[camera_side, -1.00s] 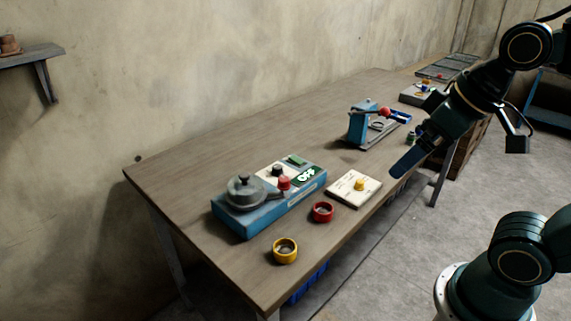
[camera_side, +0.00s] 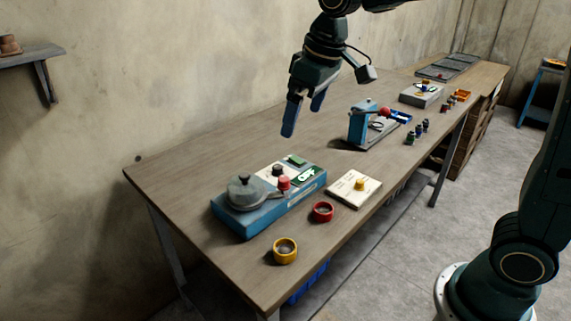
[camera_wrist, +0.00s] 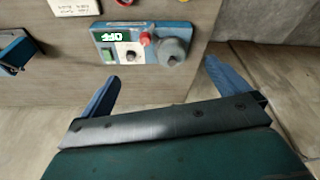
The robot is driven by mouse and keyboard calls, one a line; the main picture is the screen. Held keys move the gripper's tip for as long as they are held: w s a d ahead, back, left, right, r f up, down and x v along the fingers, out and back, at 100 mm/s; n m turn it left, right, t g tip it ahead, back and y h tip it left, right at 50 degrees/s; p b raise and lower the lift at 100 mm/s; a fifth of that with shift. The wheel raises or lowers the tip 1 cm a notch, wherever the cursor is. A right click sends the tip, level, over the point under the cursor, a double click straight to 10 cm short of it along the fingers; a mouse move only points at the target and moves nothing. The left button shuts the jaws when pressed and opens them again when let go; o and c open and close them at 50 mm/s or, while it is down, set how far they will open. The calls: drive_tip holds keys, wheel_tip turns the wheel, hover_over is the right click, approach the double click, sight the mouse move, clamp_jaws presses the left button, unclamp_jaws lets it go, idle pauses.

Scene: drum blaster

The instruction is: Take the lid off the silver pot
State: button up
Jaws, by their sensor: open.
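The silver-grey pot (camera_side: 252,196) sits on the left end of a blue box with a control panel (camera_side: 262,218). Its lid (camera_side: 244,186) is on, with a dark knob on top. In the wrist view the pot (camera_wrist: 172,51) shows from above at the right end of the blue box (camera_wrist: 120,40). My gripper (camera_side: 303,116) is open and empty, pointing down above the table, up and to the right of the pot in the side view. In the wrist view the two blue fingers (camera_wrist: 160,92) stand wide apart, and the pot lies beyond them.
A red ring (camera_side: 322,212), a yellow ring (camera_side: 285,251) and a white card with a yellow knob (camera_side: 355,188) lie in front. A blue stand (camera_side: 363,124) is to the right.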

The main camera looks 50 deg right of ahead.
drive_tip(key=n+g, duration=0.1)
drive_tip(key=n, duration=0.1)
approach(247, 175)
drive_tip(key=shift+m, duration=0.3)
drive_tip(key=shift+w+a+f, duration=0.1)
drive_tip(key=shift+w+f, duration=0.1)
drive_tip(key=shift+f, duration=0.9)
drive_tip(key=shift+w+a+f, duration=0.1)
drive_tip(key=shift+w+f, duration=0.15)
drive_tip(key=shift+f, duration=0.9)
drive_tip(key=shift+w+a+f, duration=0.1)
drive_tip(key=shift+w+f, duration=0.1)
drive_tip(key=shift+f, duration=0.9)
drive_tip(key=shift+w+f, duration=0.2)
drive_tip(key=shift+f, duration=1.1)
drive_tip(key=shift+w+f, duration=0.15)
drive_tip(key=shift+f, duration=1.15)
